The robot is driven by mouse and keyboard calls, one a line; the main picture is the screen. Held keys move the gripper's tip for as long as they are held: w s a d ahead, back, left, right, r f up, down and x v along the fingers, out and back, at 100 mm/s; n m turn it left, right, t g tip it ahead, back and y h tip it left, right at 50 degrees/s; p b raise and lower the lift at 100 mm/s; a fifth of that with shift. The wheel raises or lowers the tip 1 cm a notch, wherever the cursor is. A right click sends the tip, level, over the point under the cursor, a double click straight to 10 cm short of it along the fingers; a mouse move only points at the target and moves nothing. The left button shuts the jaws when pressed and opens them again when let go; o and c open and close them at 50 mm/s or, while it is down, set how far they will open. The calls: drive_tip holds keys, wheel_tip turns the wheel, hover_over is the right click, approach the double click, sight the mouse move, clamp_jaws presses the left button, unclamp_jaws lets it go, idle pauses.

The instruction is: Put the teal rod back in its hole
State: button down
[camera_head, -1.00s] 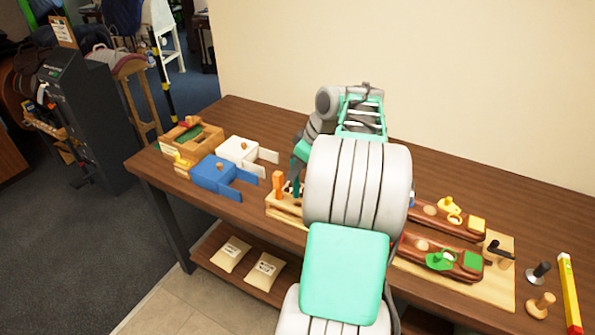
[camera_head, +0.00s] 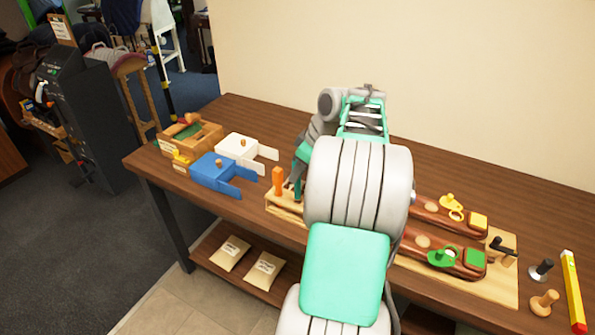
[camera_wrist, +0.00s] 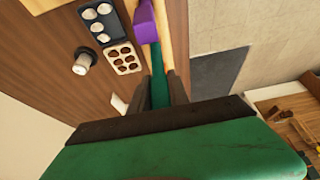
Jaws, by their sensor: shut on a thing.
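My gripper (camera_wrist: 160,92) is shut on the teal rod (camera_wrist: 158,88), which shows between the dark fingers in the wrist view. The light wooden block (camera_head: 284,205) lies on the bench, partly hidden behind my arm. An orange peg (camera_head: 278,181) stands upright in its left end. A purple peg (camera_wrist: 145,20) shows by the block in the wrist view. The rod's lower end is at or over the block; the hole is hidden, so I cannot tell whether the rod is in it.
Blue (camera_head: 215,172) and white (camera_head: 240,148) boxes and a wooden box (camera_head: 200,137) stand left. A wooden board (camera_head: 500,287) with brown holders lies right, beside loose knobs and a yellow level (camera_head: 572,290). Dark and tan trays (camera_wrist: 122,58) show near the block in the wrist view.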

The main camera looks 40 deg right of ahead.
sight(299, 188)
drive_tip(key=shift+f+b, duration=2.65)
drive_tip(key=shift+f, duration=0.55)
drive_tip(key=c, duration=1.2)
unclamp_jaws()
drive_tip(key=shift+o, duration=0.2)
